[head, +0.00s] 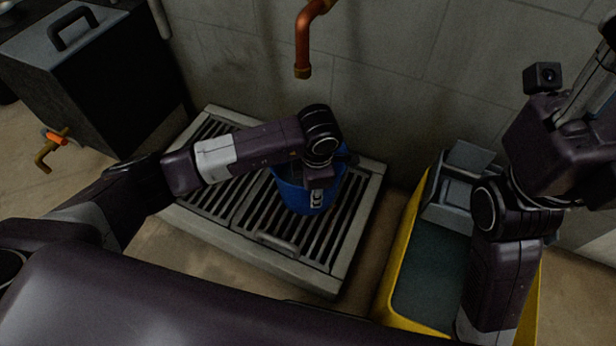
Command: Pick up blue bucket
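The blue bucket (294,193) stands on the slatted metal grate (345,262) below a copper pipe. My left arm reaches across from the left, and my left gripper (318,192) is over the bucket. The wrist covers much of the bucket's top, so the handle and the fingertips are hidden. I cannot tell whether the gripper touches or holds the bucket. My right gripper (598,75) is raised at the right edge, far from the bucket, and is partly cut off by the frame.
A copper pipe (303,45) hangs from above against the grey block wall (420,90). A yellow mop bucket (397,265) with a grey wringer and dark water stands right of the grate. A black tank (110,85) with a grey lid and a brass tap (50,150) stands left.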

